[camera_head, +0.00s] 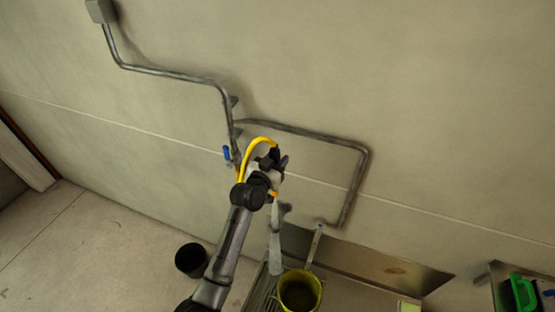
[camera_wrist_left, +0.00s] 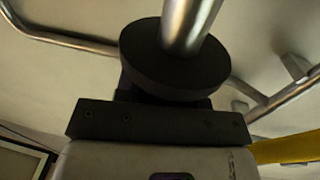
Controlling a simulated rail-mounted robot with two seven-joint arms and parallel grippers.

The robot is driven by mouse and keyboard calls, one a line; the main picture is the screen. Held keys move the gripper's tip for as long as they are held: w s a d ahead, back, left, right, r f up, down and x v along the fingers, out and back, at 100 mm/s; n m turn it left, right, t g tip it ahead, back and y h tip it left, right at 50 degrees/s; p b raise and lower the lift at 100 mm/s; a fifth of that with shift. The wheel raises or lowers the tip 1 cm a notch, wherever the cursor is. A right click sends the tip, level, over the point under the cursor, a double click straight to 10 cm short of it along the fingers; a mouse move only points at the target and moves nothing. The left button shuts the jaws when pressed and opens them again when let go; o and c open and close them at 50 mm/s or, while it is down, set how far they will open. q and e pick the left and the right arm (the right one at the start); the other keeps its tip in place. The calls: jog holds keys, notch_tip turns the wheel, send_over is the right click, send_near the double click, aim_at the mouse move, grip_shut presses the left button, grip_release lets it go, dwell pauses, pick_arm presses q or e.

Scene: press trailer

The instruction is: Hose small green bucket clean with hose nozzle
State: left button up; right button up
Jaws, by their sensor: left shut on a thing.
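My left gripper (camera_head: 274,167) is raised in front of the wall, above the sink. It is shut on the hose nozzle, which is mostly hidden by the gripper and wrist. A yellow hose (camera_head: 259,140) loops up from behind the wrist to the gripper; a yellow length also shows in the left wrist view (camera_wrist_left: 288,149). A small yellow-green bucket (camera_head: 318,286) stands upright at the sink, below and slightly right of the gripper. Its inside looks dark; I cannot tell how dirty it is. A pale grey streak hangs below the gripper, left of the bucket; I cannot tell whether it is water.
A metal pipe (camera_head: 298,131) with a blue valve handle (camera_head: 227,153) runs along the wall. A tap (camera_head: 314,246) rises behind the bucket. A black bucket (camera_head: 191,260) stands on the floor at left. A green object (camera_head: 523,292) lies at far right.

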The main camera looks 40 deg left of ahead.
pick_arm(q)
jog(key=shift+s+r, duration=0.15)
jog(key=shift+s, duration=0.1)
jog(key=shift+s+d+p, duration=0.2)
jog(key=shift+s+p, duration=0.25)
jog(key=shift+s, duration=0.05)
jog(key=shift+s+d+p, duration=0.15)
jog(key=shift+s+p, duration=0.3)
jog(key=s+d+p, duration=0.2)
jog(key=s+p, duration=0.1)
jog(key=s, duration=0.4)
jog(key=shift+d+p, duration=0.2)
jog(key=shift+p, duration=0.2)
